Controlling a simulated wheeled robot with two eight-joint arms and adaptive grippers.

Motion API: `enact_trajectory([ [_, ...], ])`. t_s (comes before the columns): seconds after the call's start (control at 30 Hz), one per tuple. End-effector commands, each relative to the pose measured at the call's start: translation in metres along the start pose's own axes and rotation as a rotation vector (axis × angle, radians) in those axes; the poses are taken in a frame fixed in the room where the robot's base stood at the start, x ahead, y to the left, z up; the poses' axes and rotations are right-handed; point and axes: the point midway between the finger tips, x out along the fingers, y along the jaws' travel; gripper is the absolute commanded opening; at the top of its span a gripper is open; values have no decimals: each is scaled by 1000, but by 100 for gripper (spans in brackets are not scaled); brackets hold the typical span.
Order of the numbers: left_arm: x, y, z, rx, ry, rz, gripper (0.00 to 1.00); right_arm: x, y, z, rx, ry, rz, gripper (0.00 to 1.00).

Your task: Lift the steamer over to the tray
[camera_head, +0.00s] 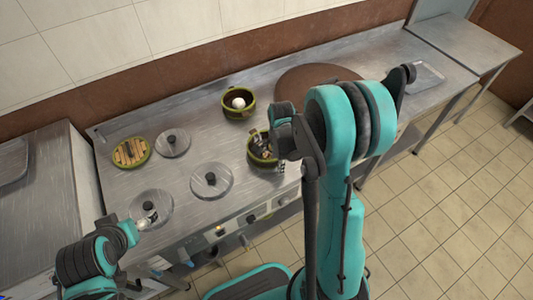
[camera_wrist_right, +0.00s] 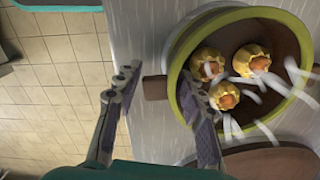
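The steamer (camera_head: 253,155) is a round basket with a green rim, partly hidden by my right gripper in the head view. In the right wrist view the steamer (camera_wrist_right: 184,47) holds three yellow dumplings with white steam streaks, and a brown handle (camera_wrist_right: 155,88) sticks out from its side. My right gripper (camera_wrist_right: 162,98) is open there, with one finger over the near rim and the other outside, the handle between them. My left gripper (camera_head: 148,218) is small by the front-left lid; its opening is unclear. The grey tray (camera_head: 428,76) lies at the counter's right end.
A second green-rimmed basket (camera_head: 238,104) with a white round item stands behind the steamer. A slatted round piece (camera_head: 131,152) and metal lids (camera_head: 211,181) sit to the left. A round brown board (camera_head: 310,80) lies between the steamer and the tray.

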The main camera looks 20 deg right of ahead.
Motion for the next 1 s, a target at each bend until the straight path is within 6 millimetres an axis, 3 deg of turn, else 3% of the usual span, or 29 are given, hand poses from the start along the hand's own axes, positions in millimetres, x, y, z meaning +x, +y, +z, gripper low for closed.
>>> enact_trajectory([
  [0.13,-1,0,-1,0,0,0,83,-2,0,0,0,0,0,40],
  [0.3,-1,0,-1,0,0,0,83,-2,0,0,0,0,0,0],
  [0.73,-3,0,-2,0,0,0,83,-5,0,0,1,1,0,0],
  [1.0,-13,0,-10,0,0,0,83,-29,0,0,1,1,0,0],
])
